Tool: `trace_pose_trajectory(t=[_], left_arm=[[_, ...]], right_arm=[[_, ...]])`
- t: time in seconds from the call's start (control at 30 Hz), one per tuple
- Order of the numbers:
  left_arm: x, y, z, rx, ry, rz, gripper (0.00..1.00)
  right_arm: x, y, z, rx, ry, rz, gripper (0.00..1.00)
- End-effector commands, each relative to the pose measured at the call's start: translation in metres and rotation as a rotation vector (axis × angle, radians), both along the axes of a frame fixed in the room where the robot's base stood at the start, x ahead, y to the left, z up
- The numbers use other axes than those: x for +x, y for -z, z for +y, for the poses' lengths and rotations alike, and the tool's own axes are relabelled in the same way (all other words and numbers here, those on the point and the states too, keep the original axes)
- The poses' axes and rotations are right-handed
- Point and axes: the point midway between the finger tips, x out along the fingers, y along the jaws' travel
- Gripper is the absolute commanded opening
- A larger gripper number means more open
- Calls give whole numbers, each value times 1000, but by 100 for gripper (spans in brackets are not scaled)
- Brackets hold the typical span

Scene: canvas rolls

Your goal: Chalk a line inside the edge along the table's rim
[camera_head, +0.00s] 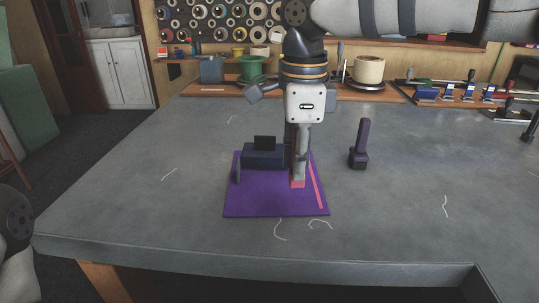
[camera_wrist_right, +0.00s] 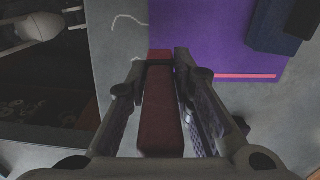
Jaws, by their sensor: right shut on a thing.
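A purple canvas sheet (camera_head: 255,200) lies flat on the grey table (camera_head: 400,215). A straight pink line (camera_head: 318,190) runs just inside its right edge, and this line also shows in the right wrist view (camera_wrist_right: 245,76). My right gripper (camera_head: 298,180) points down over the sheet's right half, left of the line. It is shut on a red chalk stick (camera_wrist_right: 162,115), whose tip is low at the purple surface. Whether the tip touches cannot be told. A dark blue block (camera_head: 262,158) sits on the sheet's back part, left of the gripper. My left gripper is out of view.
A dark purple upright tool (camera_head: 361,142) stands right of the sheet. Pale thread scraps (camera_head: 445,206) are scattered about. Spools, including a green one (camera_head: 252,67), and tools (camera_head: 455,92) line the back. The front and right of the table are mostly clear.

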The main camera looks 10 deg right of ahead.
Motion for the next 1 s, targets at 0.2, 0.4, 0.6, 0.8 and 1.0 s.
trace_pose_trajectory(t=[0.2, 0.4, 0.6, 0.8, 1.0], left_arm=[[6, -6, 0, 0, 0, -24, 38], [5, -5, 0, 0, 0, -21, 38], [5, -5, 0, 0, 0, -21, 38], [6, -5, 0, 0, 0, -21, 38], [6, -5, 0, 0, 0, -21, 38]], right_arm=[[-9, -2, -47, 1, 1, -5, 0], [-10, 30, -52, 0, -1, 3, 0], [-9, 47, -51, -1, -1, 1, 0], [-9, 48, -51, -1, -1, -1, 0], [-9, 48, -51, -1, -1, -1, 0]])
